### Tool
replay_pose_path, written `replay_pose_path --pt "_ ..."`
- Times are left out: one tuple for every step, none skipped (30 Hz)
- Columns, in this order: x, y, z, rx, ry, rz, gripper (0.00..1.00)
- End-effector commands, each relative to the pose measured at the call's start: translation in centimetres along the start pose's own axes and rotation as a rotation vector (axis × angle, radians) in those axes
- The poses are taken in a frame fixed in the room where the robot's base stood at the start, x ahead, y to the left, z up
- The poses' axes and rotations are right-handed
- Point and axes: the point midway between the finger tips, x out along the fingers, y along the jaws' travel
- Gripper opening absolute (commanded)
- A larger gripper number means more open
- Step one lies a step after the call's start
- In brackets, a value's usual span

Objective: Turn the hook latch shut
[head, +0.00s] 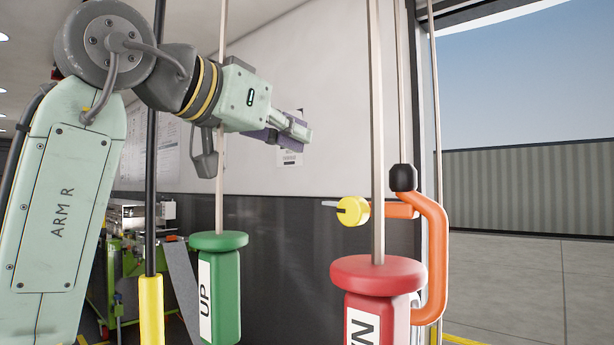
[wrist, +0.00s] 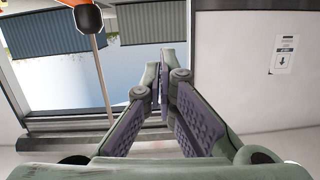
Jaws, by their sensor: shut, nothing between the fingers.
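An orange hook-shaped piece (head: 437,255), likely the hook latch, is by the door frame at right in the head view. Its upper arm runs left to a yellow round knob (head: 353,211); a small pale point sticks out beyond the knob. A black ball (head: 403,177) sits above the arm; a black ball also shows at the top left of the wrist view (wrist: 88,18), beside an orange edge (wrist: 45,4). The red handle hides part of the hook's lower end. My gripper (head: 303,132) is shut and empty, up and left of the knob, touching nothing.
A green "UP" handle (head: 220,290) and a red handle (head: 378,285) hang on pale cords in front. A black pole with a yellow grip (head: 151,308) stands at left. A workbench (head: 130,250) is behind. The doorway opens at right onto bare ground (head: 530,290).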

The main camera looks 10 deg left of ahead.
Motion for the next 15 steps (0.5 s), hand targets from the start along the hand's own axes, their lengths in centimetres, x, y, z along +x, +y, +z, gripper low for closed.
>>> replay_pose_path --pt "0.1 0.8 -0.1 0.000 -0.040 0.015 0.00" --pt "0.1 1.1 0.0 0.000 -0.056 0.023 0.00" --pt "0.1 1.4 0.1 -0.001 -0.072 0.031 0.00" --pt "0.2 1.5 0.1 -0.002 -0.080 0.035 0.00" --pt "0.3 1.6 0.2 -0.001 -0.085 0.037 0.00" --pt "0.6 1.7 0.2 -0.002 -0.088 0.038 0.00" --pt "0.9 1.7 0.2 -0.002 -0.089 0.038 0.00" --pt "1.2 1.7 0.2 -0.002 -0.088 0.039 0.00" --pt "1.8 1.7 0.3 -0.001 -0.088 0.039 0.00" --pt "2.3 1.7 0.3 -0.001 -0.088 0.039 0.00" --pt "2.9 1.7 0.3 -0.001 -0.087 0.039 0.00" --pt "3.6 1.8 0.3 -0.001 -0.088 0.039 0.00" --pt "4.3 1.8 0.3 0.000 -0.087 0.039 0.00" --pt "5.0 1.8 0.4 0.000 -0.087 0.039 0.00" --pt "5.8 1.9 0.5 -0.001 -0.087 0.039 0.00"
